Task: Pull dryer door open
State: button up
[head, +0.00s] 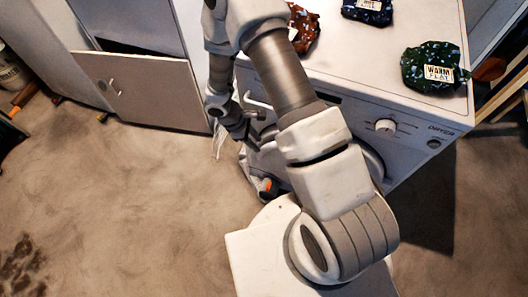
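The white dryer (345,62), labelled DRYER, stands at the upper right with a knob (385,126) on its front panel. Part of the round dryer door (373,163) shows at the dryer's front, to the right of my arm. My arm hides most of the door, so I cannot tell whether it is shut or ajar. My gripper (257,134) is low in front of the dryer, left of my forearm. Its fingertips are small and partly hidden. I cannot tell whether they are apart or touching the door.
A dark green bundle (432,66), a blue bundle (368,11) and a reddish-brown bundle (303,30) lie on the dryer top. A grey cabinet door (140,88) stands at the upper left. Cloth and an orange item (266,187) lie near my base. The left floor is mostly clear.

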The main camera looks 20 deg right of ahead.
aim_at(264, 151)
jog(key=b+x, duration=0.1)
jog(key=x, duration=0.6)
jog(key=shift+d+f, duration=0.1)
grip_shut()
dwell(1.2)
